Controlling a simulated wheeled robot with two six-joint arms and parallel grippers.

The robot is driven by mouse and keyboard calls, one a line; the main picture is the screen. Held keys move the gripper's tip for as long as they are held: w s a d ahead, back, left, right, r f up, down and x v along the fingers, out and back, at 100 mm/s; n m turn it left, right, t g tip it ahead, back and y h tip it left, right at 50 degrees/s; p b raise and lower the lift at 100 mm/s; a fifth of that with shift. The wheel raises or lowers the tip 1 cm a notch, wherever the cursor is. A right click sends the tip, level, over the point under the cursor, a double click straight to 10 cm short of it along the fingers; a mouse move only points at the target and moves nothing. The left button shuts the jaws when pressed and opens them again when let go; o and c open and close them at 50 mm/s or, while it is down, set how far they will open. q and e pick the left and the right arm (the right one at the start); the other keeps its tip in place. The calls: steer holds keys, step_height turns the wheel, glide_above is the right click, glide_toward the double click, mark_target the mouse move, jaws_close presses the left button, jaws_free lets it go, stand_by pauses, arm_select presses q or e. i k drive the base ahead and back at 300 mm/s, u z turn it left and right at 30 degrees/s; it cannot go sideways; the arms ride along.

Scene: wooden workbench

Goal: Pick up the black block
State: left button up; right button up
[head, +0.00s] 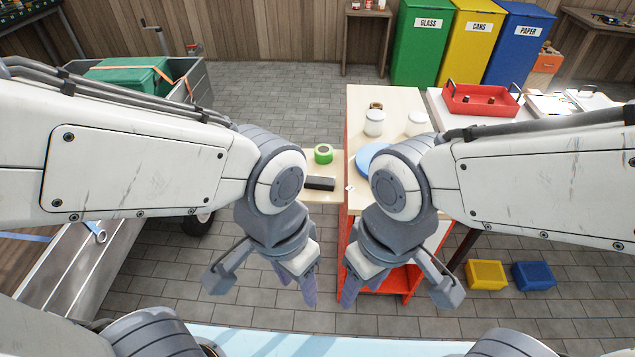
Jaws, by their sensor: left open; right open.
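The black block (320,183) is a dark, flat bar lying on a small pale wooden surface (327,160) between my two arms. A green roll of tape (323,153) sits just behind it. My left gripper (262,285) is open and empty, pointing down, nearer to me than the block and to its left. My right gripper (402,288) is open and empty, pointing down, nearer to me and to the block's right. Neither gripper touches the block.
A taller wooden workbench (392,99) adjoins on the right, with jars (374,123) and a blue round object (371,157). A red tray (480,100) is further right. Yellow (486,275) and blue (534,276) bins stand on the floor. A cart with a green crate (128,76) is at left.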

mark_target(312, 181)
steer(key=z, duration=1.35)
steer(key=i, duration=0.65)
steer(key=u, duration=1.05)
steer(key=i, duration=0.55)
steer(key=u, duration=0.35)
